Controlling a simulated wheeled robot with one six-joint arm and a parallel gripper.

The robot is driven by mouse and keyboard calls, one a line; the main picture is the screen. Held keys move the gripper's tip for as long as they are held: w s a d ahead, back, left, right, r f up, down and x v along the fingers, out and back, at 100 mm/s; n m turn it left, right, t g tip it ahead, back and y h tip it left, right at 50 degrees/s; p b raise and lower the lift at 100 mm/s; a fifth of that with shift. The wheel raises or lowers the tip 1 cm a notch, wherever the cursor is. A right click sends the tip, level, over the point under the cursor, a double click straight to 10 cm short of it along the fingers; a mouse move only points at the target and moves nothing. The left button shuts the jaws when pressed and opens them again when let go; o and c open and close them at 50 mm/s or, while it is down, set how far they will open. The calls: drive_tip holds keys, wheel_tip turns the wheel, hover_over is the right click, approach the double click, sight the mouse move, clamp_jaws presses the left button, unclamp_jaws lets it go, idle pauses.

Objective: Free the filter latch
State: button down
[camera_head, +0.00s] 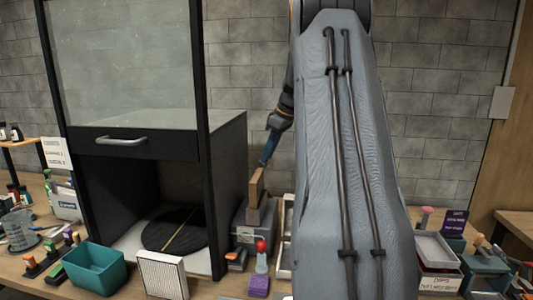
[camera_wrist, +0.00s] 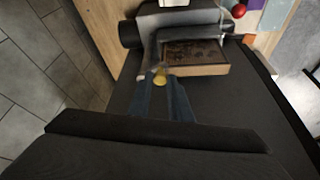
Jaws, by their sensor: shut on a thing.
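A grey box-like unit (camera_head: 252,235) stands right of the black cabinet, with a wood-coloured framed piece (camera_head: 256,187) upright at its top. In the wrist view this framed piece (camera_wrist: 215,70) has a dark, dirty brown face, like a used filter, set against the grey housing (camera_wrist: 180,20). My gripper (camera_head: 266,160) comes down from above; its blue fingers (camera_wrist: 160,85) reach the frame's left end. They are shut on a small yellow piece, apparently the latch (camera_wrist: 160,79), mostly hidden between the tips.
The black cabinet (camera_head: 228,190) with a glass front stands close left of my gripper. A white pleated filter (camera_head: 162,276) and a teal bin (camera_head: 95,268) stand in front of it. A red-topped bottle (camera_head: 262,256) is near the unit. My arm hides the middle of the bench.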

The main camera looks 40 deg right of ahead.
drive_tip(key=shift+w+d+n+g+y+p, duration=0.35)
drive_tip(key=shift+d+n+g+p, duration=0.4)
drive_tip(key=shift+n, duration=1.3)
drive_tip(key=shift+w+d+n+g+y+p, duration=0.2)
drive_tip(key=shift+d+n+g+y+p, duration=0.55)
drive_tip(key=shift+n, duration=1.25)
drive_tip(key=shift+w+d+n+g+y+p, duration=0.1)
drive_tip(key=shift+w+d+n+g+p, duration=0.25)
drive_tip(key=shift+d+n+p, duration=1.2)
drive_tip(key=shift+a+r+n+b, duration=0.1)
drive_tip(key=shift+a+n+b, duration=0.4)
drive_tip(key=shift+a, duration=0.05)
drive_tip(key=c, duration=1.6)
unclamp_jaws()
drive_tip(key=shift+c, duration=0.2)
drive_tip(key=shift+s, duration=0.1)
